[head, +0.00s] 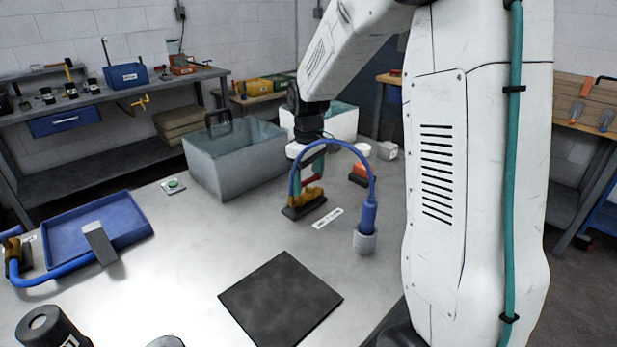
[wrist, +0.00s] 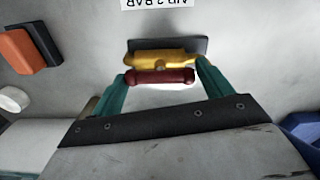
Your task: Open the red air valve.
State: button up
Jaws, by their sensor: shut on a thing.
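The air valve has a yellow brass body (head: 306,197) on a dark base plate (head: 299,212) on the grey table. Its dark red handle (wrist: 161,77) lies beside the brass body (wrist: 160,58) in the wrist view, roughly parallel to it. My gripper (wrist: 163,75) has its two teal fingers at the two ends of the red handle and is shut on it. In the head view my gripper (head: 308,179) points down at the valve, partly hidden behind a blue hose (head: 330,142).
The blue hose arches down into a grey socket (head: 364,242) right of the valve. A grey bin (head: 232,160) stands behind left. A label (head: 327,218), a black mat (head: 281,298) and a blue tray (head: 88,228) lie on the table. An orange-and-black block (head: 362,174) is close behind the valve.

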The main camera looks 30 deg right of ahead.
dwell(0.3)
jog(key=o, duration=0.7)
notch_tip(320, 180, up, 8)
jog(key=shift+f, duration=0.1)
dwell(0.7)
